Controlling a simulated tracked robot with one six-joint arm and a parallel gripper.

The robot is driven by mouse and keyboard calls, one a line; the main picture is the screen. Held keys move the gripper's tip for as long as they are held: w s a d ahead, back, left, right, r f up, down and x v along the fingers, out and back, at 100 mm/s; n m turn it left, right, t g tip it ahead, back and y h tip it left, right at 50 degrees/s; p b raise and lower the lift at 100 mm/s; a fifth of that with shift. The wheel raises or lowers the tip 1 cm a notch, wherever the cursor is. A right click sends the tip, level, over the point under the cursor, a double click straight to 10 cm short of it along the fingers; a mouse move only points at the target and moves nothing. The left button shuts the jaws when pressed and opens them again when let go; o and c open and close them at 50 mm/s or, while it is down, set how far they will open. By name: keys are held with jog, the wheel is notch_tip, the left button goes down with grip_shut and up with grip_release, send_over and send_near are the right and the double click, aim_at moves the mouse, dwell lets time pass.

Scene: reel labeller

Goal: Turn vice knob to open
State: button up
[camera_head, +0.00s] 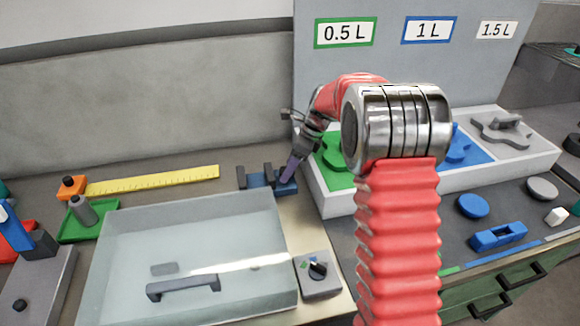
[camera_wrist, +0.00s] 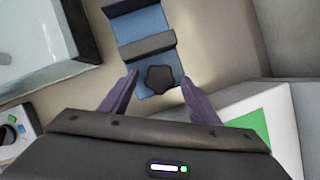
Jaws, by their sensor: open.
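The vice (camera_head: 258,180) is blue with dark grey jaws and stands behind the clear bin's right back corner. In the wrist view the blue vice (camera_wrist: 143,25) runs away from me, and its dark lobed knob (camera_wrist: 160,79) is at the near end. My gripper (camera_wrist: 158,78) is open, with one purple finger on each side of the knob. I see gaps between the fingers and the knob; whether the fingertips are level with it I cannot tell. In the head view my gripper (camera_head: 289,176) points down at the vice's right end, and the knob is hidden there.
A control box with a black dial (camera_head: 317,270) sits right of the bin. A white tray (camera_head: 338,205) with green, blue and grey sections is close on my gripper's right. A yellow ruler (camera_head: 150,181) lies behind the bin.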

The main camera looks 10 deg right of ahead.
jog(key=shift+c, duration=0.3)
jog(key=c, duration=1)
jog(key=shift+n, duration=0.4)
jog(key=n+g, duration=0.1)
jog(key=n, duration=0.2)
jog(key=shift+w, duration=0.2)
jog(key=n, duration=0.1)
jog(key=n+g, duration=0.1)
jog(key=n, duration=0.1)
jog(key=n+g, duration=0.1)
jog(key=shift+w+n, duration=0.25)
jog(key=shift+n, duration=0.15)
jog(key=n+g, duration=0.1)
jog(key=n, duration=0.1)
jog(key=n+g, duration=0.1)
jog(key=n, duration=0.2)
jog(key=shift+w+a+n+h, duration=0.15)
jog(key=shift+w+n+h, duration=0.05)
jog(key=shift+n+h, duration=0.1)
